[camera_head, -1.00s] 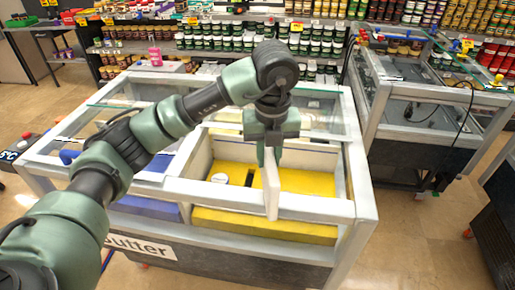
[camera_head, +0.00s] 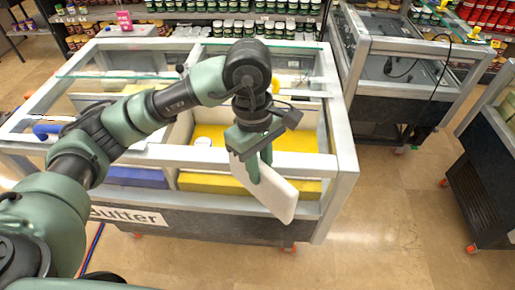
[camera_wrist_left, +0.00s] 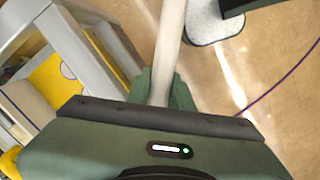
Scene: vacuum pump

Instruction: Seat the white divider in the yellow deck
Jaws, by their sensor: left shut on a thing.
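The white divider (camera_head: 278,198) is a flat panel. My left gripper (camera_head: 257,172) is shut on it. In the head view the panel slants down to the right, in front of the display case's front rail, with its lower end over the case's dark front. In the left wrist view the divider (camera_wrist_left: 170,45) shows narrow edge on, between the fingers (camera_wrist_left: 160,88). The yellow deck (camera_head: 225,185) lies inside the right bay of the case, partly hidden by my gripper and the divider. It also shows in the left wrist view (camera_wrist_left: 50,82). My right gripper is not in view.
The white-framed case (camera_head: 338,150) has rails and glass around the bays. A blue deck (camera_head: 140,177) fills the left bay. Another case (camera_head: 395,75) stands at right. Open floor lies in front.

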